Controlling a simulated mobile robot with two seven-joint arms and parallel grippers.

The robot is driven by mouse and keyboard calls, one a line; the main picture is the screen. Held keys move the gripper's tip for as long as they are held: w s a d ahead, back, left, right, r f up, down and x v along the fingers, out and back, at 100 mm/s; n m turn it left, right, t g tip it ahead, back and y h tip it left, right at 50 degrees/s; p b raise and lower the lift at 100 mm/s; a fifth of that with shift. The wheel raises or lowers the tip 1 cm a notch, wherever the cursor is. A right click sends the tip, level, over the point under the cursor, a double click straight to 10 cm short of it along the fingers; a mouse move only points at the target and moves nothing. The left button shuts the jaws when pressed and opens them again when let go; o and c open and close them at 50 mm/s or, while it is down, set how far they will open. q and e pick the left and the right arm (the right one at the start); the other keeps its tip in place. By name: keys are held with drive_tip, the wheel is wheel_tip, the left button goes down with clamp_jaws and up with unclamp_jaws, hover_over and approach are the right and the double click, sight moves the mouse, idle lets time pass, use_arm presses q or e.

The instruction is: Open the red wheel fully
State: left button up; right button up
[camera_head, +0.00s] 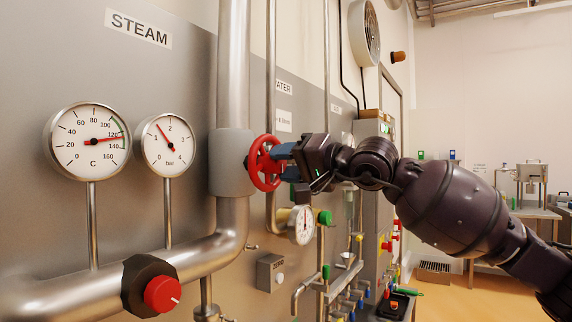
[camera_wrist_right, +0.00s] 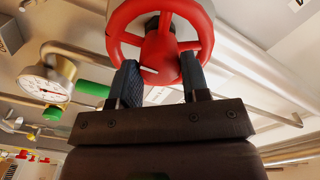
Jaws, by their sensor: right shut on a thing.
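The red wheel (camera_head: 262,163) is mounted on a grey valve body (camera_head: 229,163) on the vertical steam pipe. It also fills the top of the right wrist view (camera_wrist_right: 204,27), with its hub and spokes showing. My right gripper (camera_head: 284,151) is at the wheel's right side. In the right wrist view its two dark blue fingers (camera_wrist_right: 161,80) reach up to the wheel, one on each side of the hub and spoke region. It is shut on the wheel; the exact contact points are partly hidden. My left gripper is not in view.
Another red knob (camera_head: 162,294) sits on the lower steam pipe at the left. Two dial gauges (camera_head: 88,141) (camera_head: 166,145) stand above it. A small gauge (camera_head: 301,225) with a green handle (camera_head: 325,217) is just below my right gripper. Floor space is open at the right.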

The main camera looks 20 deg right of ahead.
drive_tip(key=o, duration=0.9)
drive_tip(key=v, duration=1.1)
drive_tip(key=shift+w, duration=0.1)
